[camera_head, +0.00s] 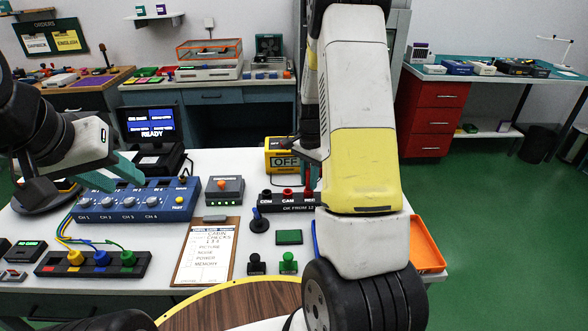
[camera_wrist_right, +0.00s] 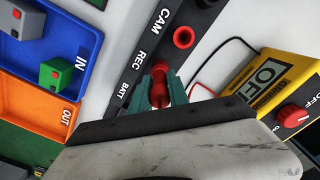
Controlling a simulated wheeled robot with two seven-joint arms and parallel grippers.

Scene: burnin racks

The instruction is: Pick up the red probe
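The red probe (camera_wrist_right: 160,92) shows in the right wrist view between the two teal fingers of my right gripper (camera_wrist_right: 164,85). The fingers sit close on both sides of it and look shut on it. Its end points at the red socket by the REC label on the dark power strip (camera_wrist_right: 128,88); I cannot tell whether it is inserted. A red lead runs from the yellow meter (camera_wrist_right: 284,95) toward my gripper. In the head view my right arm hides that gripper and part of the strip (camera_head: 290,207). My left gripper (camera_head: 112,172) hangs over the blue channel box, fingers apart, empty.
The blue channel box (camera_head: 140,202), clipboard (camera_head: 207,250), grey box with an orange button (camera_head: 224,190) and coloured plug strip (camera_head: 95,263) stand on the white table. An orange tray (camera_head: 425,245) lies at the right edge. The meter (camera_head: 281,158) stands behind the strip.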

